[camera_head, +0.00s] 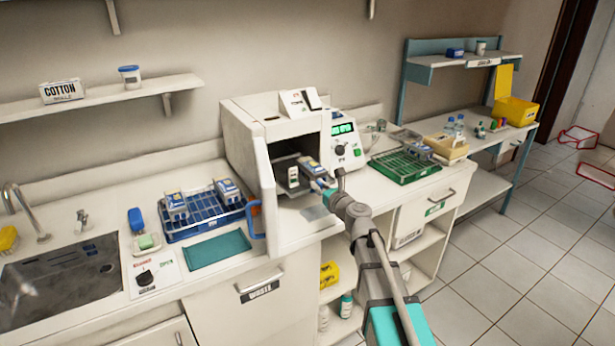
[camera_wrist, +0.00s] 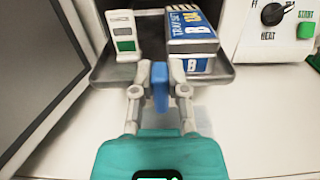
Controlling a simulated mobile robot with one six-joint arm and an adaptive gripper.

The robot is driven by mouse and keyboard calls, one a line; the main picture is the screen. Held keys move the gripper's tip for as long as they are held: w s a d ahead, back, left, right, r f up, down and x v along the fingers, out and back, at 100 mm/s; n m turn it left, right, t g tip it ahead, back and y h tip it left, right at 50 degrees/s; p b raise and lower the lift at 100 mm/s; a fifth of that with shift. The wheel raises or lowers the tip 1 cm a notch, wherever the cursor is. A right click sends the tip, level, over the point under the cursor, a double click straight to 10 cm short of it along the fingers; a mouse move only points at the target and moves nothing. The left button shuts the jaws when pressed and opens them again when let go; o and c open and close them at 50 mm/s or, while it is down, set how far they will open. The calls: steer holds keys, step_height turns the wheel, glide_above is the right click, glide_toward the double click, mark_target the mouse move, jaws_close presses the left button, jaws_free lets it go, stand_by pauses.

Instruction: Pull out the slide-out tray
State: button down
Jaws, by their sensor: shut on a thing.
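The slide-out tray is a dark grey metal tray (camera_head: 289,189) in the open chamber of the white sterilizer (camera_head: 240,128). In the wrist view its rim (camera_wrist: 106,80) spans the opening. It carries a white-and-green item (camera_wrist: 122,38) and a blue-and-white box marked "TRAY SET B" (camera_wrist: 193,42). My gripper (camera_head: 325,189) is at the tray's front. In the wrist view my gripper (camera_wrist: 160,95) is shut on the tray's blue handle (camera_wrist: 160,84), with a finger on each side. How far the tray reaches inside is hidden.
The sterilizer door (camera_head: 264,190) stands open on the left, close to the tray. A control panel with a green START button (camera_wrist: 306,31) is on the right. A blue rack (camera_head: 205,225) and teal mat (camera_head: 218,250) lie left; a green rack (camera_head: 402,168) stands right. Bare counter shows below the tray.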

steer(key=v, duration=0.4)
steer(key=shift+s, duration=0.1)
steer(key=shift+d, duration=0.1)
steer(key=c, duration=0.6)
jaws_free()
steer(key=shift+c, duration=0.2)
steer(key=v, duration=0.7)
steer(key=shift+s, duration=0.15)
steer(key=shift+d, duration=0.1)
